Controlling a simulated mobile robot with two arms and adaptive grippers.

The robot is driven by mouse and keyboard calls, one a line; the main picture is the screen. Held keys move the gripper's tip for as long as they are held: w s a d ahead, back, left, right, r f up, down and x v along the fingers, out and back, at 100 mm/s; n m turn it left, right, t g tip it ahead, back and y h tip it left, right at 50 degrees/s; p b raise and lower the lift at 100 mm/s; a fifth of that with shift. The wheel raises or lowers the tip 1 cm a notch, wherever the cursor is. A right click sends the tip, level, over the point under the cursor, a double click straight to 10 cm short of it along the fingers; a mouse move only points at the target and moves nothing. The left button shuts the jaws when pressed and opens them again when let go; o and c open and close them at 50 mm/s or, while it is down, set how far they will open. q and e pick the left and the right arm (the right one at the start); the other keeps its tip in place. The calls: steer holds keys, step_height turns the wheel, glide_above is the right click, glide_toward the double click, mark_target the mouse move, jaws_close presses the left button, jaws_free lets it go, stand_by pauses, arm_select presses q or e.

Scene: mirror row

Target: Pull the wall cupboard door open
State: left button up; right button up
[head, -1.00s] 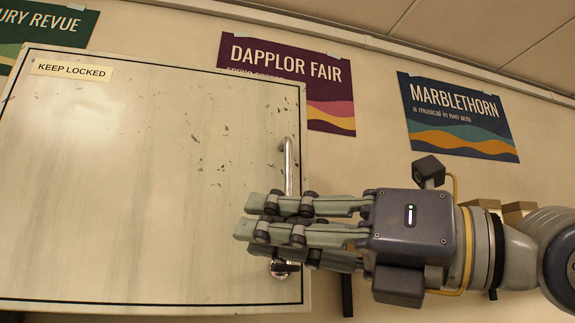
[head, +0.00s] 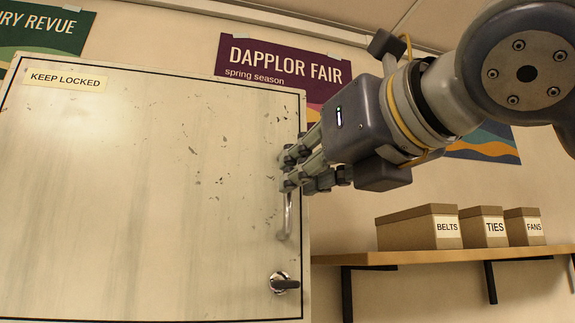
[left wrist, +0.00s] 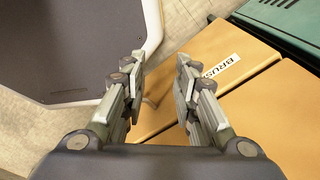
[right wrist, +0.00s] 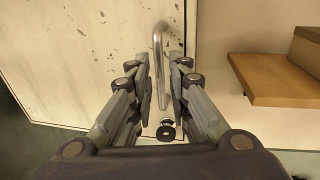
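The wall cupboard door (head: 150,190) is pale and scuffed, with a "KEEP LOCKED" label (head: 68,79); it looks shut. Its upright metal bar handle (head: 287,218) is near its right edge, the upper part hidden by my right gripper (head: 287,170). In the right wrist view the handle (right wrist: 160,65) stands between the fingertips, which are apart with gaps on both sides. Below it is a round lock with a dark lever (head: 284,283), pointing sideways in the head view. My left gripper (left wrist: 160,65) is open and empty, seen only in the left wrist view.
Right of the door a wooden shelf (head: 440,258) holds boxes marked BELTS (head: 415,230), TIES (head: 483,228) and FANS (head: 525,227). Posters hang on the wall, one "DAPPLOR FAIR" (head: 285,60). Brown boxes (left wrist: 220,100) and a green case (left wrist: 285,25) lie below my left gripper.

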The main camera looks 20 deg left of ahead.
mark_target(288, 221)
steer(key=p+x, duration=0.1)
steer(key=x, duration=0.3)
steer(key=shift+w+a+p, duration=0.25)
steer(key=shift+a+p, duration=0.05)
jaws_close()
